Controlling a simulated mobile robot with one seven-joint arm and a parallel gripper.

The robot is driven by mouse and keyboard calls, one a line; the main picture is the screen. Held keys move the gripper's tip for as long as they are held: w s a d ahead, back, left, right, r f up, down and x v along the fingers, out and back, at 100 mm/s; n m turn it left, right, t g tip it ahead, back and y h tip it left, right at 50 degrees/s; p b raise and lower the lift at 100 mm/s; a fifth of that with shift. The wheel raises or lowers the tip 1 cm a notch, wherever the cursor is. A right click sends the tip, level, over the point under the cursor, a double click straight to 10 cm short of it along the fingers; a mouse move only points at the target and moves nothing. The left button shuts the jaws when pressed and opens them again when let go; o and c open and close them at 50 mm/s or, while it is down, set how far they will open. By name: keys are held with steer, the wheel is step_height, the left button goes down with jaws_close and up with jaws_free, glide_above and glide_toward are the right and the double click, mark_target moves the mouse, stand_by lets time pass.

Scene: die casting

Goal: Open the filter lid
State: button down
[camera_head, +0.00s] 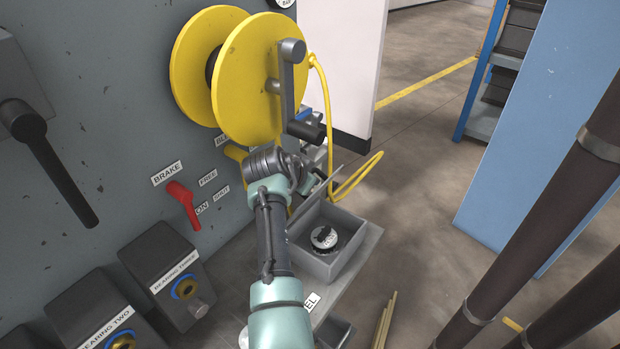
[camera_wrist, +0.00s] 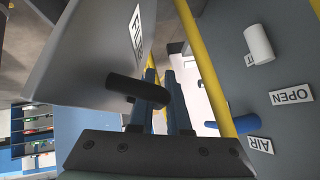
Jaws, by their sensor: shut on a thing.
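The grey filter box (camera_head: 330,267) stands low beside the wall panel, and its inside shows from above. Its thin grey lid (camera_head: 320,192) stands tilted up at the box's far left side, seen nearly edge-on. In the wrist view the lid (camera_wrist: 85,55) fills the upper left, with a white label on its face and a black bar handle (camera_wrist: 138,90). My gripper (camera_head: 312,181) is beside the raised lid. In the wrist view its fingers (camera_wrist: 168,92) are shut on the handle. My wrist hides part of the gripper in the head view.
A round dark part with a white label (camera_head: 324,238) sits in the box. A yellow reel (camera_head: 250,80) with a crank hangs above, and a yellow hose (camera_head: 355,180) loops close by. A red brake lever (camera_head: 183,203) is at left. Brown pipes (camera_head: 540,210) stand at right.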

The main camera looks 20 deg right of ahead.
steer(key=c, duration=1.2)
jaws_free()
steer(key=shift+o, duration=0.2)
steer(key=shift+r, duration=0.1)
steer(key=v, duration=1.3)
steer(key=shift+c, duration=0.3)
